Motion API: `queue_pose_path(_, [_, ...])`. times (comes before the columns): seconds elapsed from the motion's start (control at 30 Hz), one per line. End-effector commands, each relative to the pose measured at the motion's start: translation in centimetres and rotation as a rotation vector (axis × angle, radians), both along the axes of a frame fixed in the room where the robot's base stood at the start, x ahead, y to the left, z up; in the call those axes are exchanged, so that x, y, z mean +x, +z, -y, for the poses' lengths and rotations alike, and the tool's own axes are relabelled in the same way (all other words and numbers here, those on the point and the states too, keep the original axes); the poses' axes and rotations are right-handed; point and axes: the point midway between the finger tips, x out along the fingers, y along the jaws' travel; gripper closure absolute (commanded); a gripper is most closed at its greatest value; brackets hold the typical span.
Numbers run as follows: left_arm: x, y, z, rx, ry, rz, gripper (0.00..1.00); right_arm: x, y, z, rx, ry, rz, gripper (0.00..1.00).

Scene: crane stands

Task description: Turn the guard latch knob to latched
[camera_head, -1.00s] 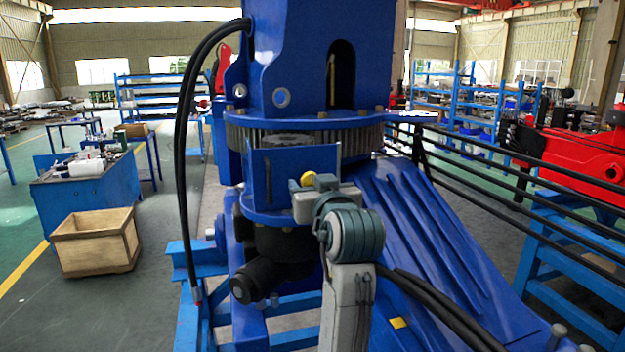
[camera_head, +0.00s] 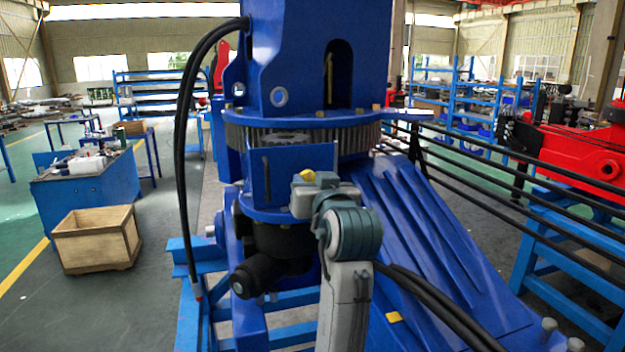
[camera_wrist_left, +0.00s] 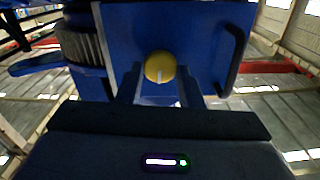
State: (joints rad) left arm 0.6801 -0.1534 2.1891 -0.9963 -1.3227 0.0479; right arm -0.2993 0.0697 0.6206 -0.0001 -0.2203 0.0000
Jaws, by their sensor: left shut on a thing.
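The guard latch knob (camera_head: 307,175) is yellow and sits on the front of the blue guard plate (camera_head: 270,175), below the toothed ring of the crane stand. My left gripper (camera_head: 306,182) is at the knob, with its arm coming up from below. In the left wrist view the round knob (camera_wrist_left: 160,67) lies between the two dark fingers of my left gripper (camera_wrist_left: 160,82), which are shut on it. A pale line on the knob points down in that view. In the head view my gripper hides part of the knob. My right gripper is not in view.
A blue crane column (camera_head: 300,60) rises behind the guard. Black hoses (camera_head: 183,150) hang at its left. A black handle (camera_wrist_left: 233,60) stands out from the plate right of the knob in the wrist view. A wooden crate (camera_head: 97,240) stands on the floor at left.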

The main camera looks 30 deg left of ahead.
Motion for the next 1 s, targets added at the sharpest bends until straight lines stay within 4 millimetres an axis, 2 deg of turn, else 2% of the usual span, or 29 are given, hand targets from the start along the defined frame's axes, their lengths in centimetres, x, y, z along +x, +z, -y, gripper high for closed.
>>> queue_pose_path(0.5, [0.0,0.4,0.0,0.297,0.003,-0.354,0.9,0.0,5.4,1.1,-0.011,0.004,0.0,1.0])
queue_pose_path(1.0, [0.0,0.3,0.0,0.607,0.005,-0.715,0.9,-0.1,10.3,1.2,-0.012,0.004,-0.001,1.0])
